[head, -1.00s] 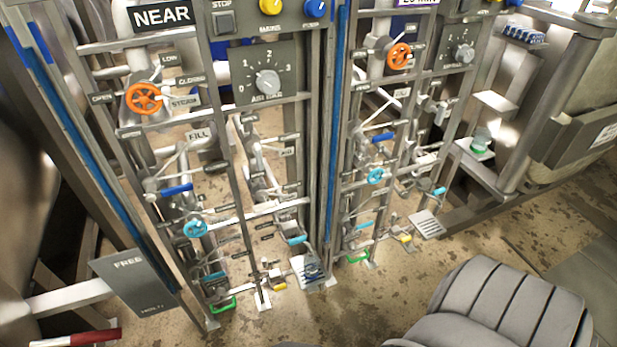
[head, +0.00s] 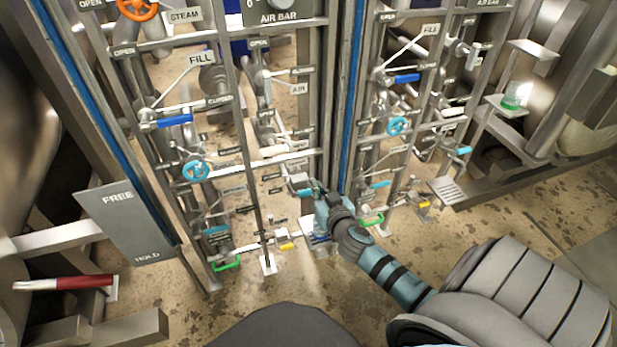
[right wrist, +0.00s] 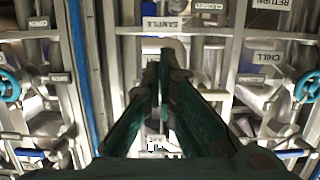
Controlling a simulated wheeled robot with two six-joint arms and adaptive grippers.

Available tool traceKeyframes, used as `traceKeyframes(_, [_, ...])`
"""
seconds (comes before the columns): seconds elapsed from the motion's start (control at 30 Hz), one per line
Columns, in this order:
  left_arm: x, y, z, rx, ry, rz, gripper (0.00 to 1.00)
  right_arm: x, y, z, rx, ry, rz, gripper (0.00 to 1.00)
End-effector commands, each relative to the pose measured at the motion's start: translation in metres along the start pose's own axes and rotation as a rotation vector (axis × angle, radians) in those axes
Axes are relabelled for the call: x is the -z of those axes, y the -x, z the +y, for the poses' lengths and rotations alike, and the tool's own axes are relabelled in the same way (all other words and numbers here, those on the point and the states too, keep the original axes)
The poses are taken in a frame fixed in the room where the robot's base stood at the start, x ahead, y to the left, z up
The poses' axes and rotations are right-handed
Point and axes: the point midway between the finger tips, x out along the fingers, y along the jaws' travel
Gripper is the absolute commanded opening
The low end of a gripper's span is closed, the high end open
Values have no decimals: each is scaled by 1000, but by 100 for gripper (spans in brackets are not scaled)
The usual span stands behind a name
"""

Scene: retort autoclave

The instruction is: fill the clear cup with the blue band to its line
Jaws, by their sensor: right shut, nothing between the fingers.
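My right gripper (head: 310,190) reaches in from the lower right to the middle of the pipe rack, and its fingers are closed with nothing between them. In the right wrist view the fingertips (right wrist: 162,75) meet just below a SAMPLE label (right wrist: 160,23), in front of a pale rounded fitting; I cannot tell whether they touch it. A small clear cup (head: 513,92) with a green band stands on a shelf at the right. I cannot make out a cup with a blue band. My gripper partly covers a small tray low in the rack. My left gripper is out of view.
Upright posts and crossbars frame the closely spaced pipes and valves. A cyan handwheel (head: 196,171) and a blue lever (head: 174,121) are at the left. A FREE/HOLD plate (head: 130,222) and a red handle (head: 84,282) are further left. The floor (head: 500,215) at right is open.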

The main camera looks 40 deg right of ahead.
Motion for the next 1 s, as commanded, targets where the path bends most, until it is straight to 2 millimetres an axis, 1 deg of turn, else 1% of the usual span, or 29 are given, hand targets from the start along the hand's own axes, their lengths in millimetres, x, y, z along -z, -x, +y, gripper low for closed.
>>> traceKeyframes(0.27, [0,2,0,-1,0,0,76,2,0,-1,1,-1,-1,0])
traceKeyframes(0.37, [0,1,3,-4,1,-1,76,1,-6,-1,2,0,-2,0])
traceKeyframes(0.47, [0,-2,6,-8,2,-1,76,0,-19,-1,0,0,-2,0])
traceKeyframes(0.57, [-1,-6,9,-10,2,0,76,0,-39,-1,0,-2,-2,0])
traceKeyframes(0.7, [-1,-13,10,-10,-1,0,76,-1,-70,-1,0,-2,-3,0])
traceKeyframes(0.87, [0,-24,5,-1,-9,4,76,-2,-104,-1,0,-2,-3,0])
traceKeyframes(0.9, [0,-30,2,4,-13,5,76,-15,-98,-1,1,0,-7,0])
traceKeyframes(1.0, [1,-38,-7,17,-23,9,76,-28,-92,-1,2,1,-5,0])
